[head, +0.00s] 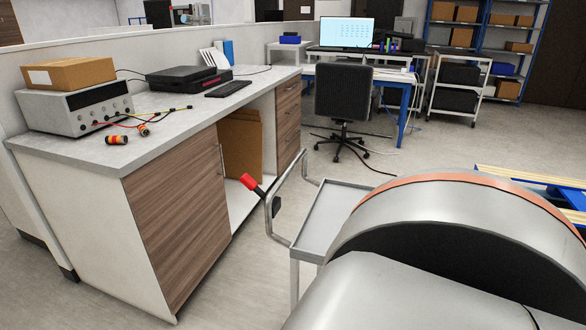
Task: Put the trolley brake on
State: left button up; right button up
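A grey metal trolley (318,222) stands in the lower middle of the head view, beside the desk. Its tubular push handle (288,200) rises at its left end, towards the desk. A lever with a red grip (250,182) is mounted at the handle and tilts up and to the left; a black part (276,206) sits near its lower end. I take this lever to be the brake. The right part of the trolley is hidden behind a large silver and black part of my own arm. The trolley's wheels are not visible. Neither of my grippers is in view.
A desk (150,150) with wood-fronted cabinets stands close left of the trolley. It carries a bench instrument (80,108) and a cardboard box (70,73). An office chair (343,100) stands behind. Blue-framed equipment (560,200) is at the right. Floor between trolley and chair is largely clear.

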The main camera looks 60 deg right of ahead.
aim_at(247, 179)
jog(key=z, duration=1.55)
